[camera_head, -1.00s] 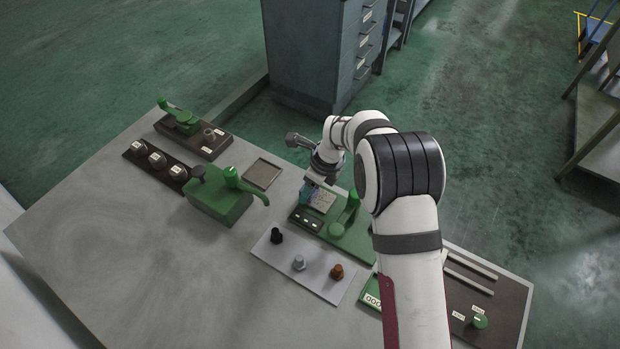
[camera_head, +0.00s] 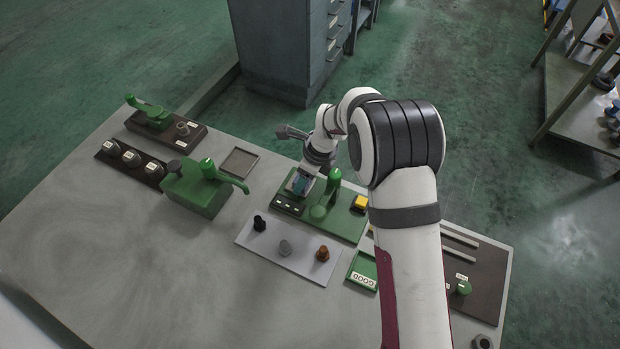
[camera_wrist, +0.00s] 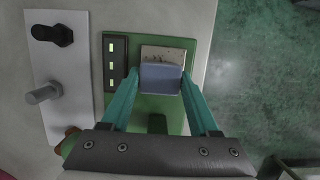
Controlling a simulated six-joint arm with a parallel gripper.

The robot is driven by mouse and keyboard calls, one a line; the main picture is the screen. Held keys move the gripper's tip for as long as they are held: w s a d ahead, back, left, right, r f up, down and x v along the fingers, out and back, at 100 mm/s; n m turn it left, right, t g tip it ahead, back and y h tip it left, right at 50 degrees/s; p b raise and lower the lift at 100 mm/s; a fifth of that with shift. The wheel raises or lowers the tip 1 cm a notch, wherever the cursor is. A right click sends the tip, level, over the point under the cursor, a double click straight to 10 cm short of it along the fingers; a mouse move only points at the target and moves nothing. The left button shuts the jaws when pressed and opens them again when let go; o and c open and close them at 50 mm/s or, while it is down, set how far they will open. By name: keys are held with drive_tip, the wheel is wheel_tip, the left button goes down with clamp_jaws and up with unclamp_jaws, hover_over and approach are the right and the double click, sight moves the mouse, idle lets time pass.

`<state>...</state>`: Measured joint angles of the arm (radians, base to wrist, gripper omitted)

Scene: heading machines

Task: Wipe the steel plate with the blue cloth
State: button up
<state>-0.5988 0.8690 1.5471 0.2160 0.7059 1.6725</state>
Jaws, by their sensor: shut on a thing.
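My gripper (camera_wrist: 160,82) has teal fingers and is shut on the blue cloth (camera_wrist: 160,78), a folded pad between its fingertips. In the wrist view the cloth covers the lower part of the speckled steel plate (camera_wrist: 165,53), whose upper strip shows beyond it. I cannot tell whether the cloth presses on the plate. The plate lies on a green base (camera_wrist: 146,104). In the head view my gripper (camera_head: 300,184) is over the left end of this base (camera_head: 338,226) and hides most of the plate.
A dark strip with small lit windows (camera_wrist: 115,65) lies left of the plate. A green lever (camera_head: 322,205) and a yellow block (camera_head: 360,203) stand on the base. A pale tray (camera_head: 285,252) with black, grey and brown knobs is in front. The table's left front is clear.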

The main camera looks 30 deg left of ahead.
drive_tip(key=shift+a, duration=1.95)
drive_tip(key=shift+w+a, duration=0.15)
drive_tip(key=shift+w, duration=0.1)
drive_tip(key=shift+d, duration=3.35)
drive_tip(key=shift+a, duration=3.25)
drive_tip(key=shift+a+r, duration=0.1)
drive_tip(key=shift+r, duration=0.1)
wheel_tip(320, 180, up, 8)
drive_tip(key=shift+w+f, duration=0.1)
drive_tip(key=shift+f, duration=0.05)
